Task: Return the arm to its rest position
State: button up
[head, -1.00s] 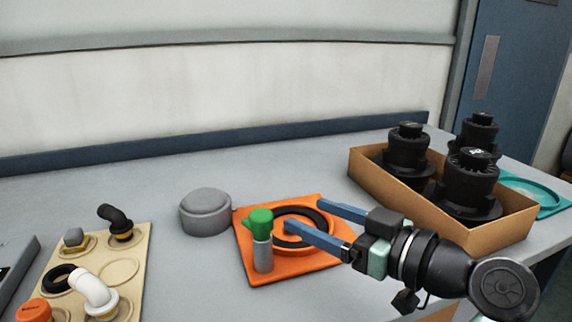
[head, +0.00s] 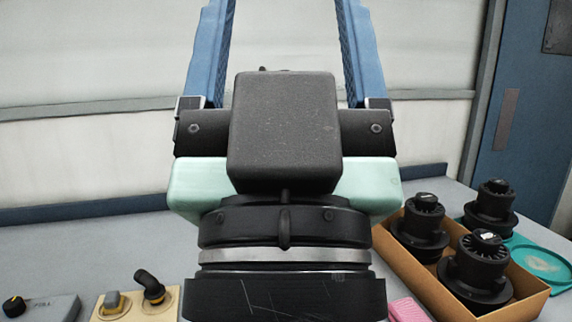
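My gripper (head: 288,50) is raised close in front of the head camera and fills the middle of the head view. Its two blue fingers point up and stand wide apart, with only the pale wall between them. The fingertips run out of the top of the picture. The black gripper body and pale green collar hide the middle of the bench. The orange plate, the green-topped piece and the grey round lid seen earlier do not show now.
A cardboard box (head: 420,272) with black ribbed parts (head: 478,266) stands on the right. A teal tray (head: 545,262) lies behind it. A pink item (head: 408,310) shows beside the box. At left are a beige tray (head: 112,315) with fittings and a grey control box (head: 42,308).

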notch_tip(320, 180, up, 16)
jog(key=p, duration=1.3)
jog(key=shift+f, duration=0.2)
